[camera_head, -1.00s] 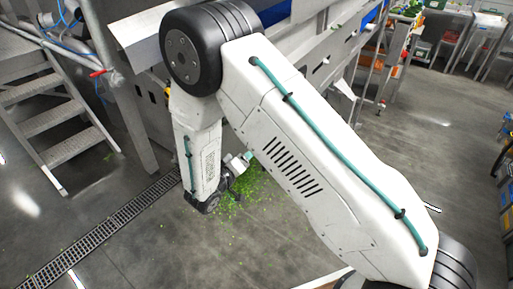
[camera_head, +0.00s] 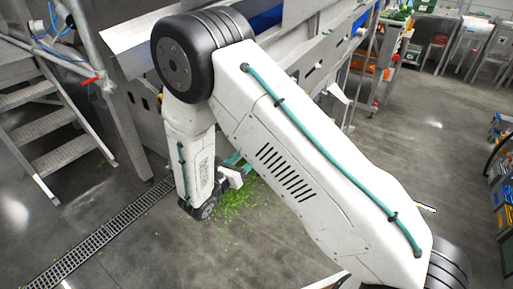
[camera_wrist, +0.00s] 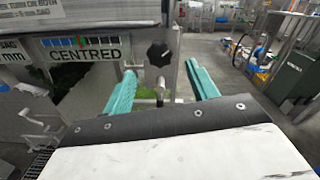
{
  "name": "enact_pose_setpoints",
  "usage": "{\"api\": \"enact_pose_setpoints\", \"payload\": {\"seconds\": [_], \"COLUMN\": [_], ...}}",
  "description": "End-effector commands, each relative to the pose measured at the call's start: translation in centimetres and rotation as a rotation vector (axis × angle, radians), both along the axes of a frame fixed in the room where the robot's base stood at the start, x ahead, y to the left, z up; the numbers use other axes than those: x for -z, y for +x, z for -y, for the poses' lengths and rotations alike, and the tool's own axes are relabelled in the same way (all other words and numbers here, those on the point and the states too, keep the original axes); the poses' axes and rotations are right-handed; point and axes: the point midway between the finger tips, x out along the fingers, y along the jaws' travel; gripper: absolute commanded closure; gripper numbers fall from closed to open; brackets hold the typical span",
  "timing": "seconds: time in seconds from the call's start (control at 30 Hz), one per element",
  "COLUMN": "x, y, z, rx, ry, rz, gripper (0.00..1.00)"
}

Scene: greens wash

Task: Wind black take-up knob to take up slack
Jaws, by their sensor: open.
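The black knob (camera_wrist: 158,53), lobed and on a metal shaft, shows in the wrist view just above centre. It stands beyond the teal fingertips and between them in the picture, with no visible contact. My gripper (camera_wrist: 160,70) is open and empty, one finger to each side. In the head view my gripper (camera_head: 236,162) is low beside the machine, partly hidden by my arm. The knob cannot be made out there. A sign reading CENTRED (camera_wrist: 85,54), with a blue-striped scale and a red mark, is left of the knob.
The machine's steel frame (camera_head: 133,112) stands close by my arm. Metal steps (camera_head: 68,157) are at the left and a floor drain (camera_head: 105,230) runs below. Green leaf scraps (camera_head: 236,203) lie on the floor under my gripper. Open floor lies to the right.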

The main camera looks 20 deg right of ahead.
Motion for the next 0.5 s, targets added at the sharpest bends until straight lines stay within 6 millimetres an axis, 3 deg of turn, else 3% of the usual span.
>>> {"api": "enact_pose_setpoints", "payload": {"seconds": [0.5], "x": [0.0], "y": [3.9], "z": [5.5], "rx": [0.002], "ry": [-0.012], "rz": [-0.017], "gripper": [0.42]}}
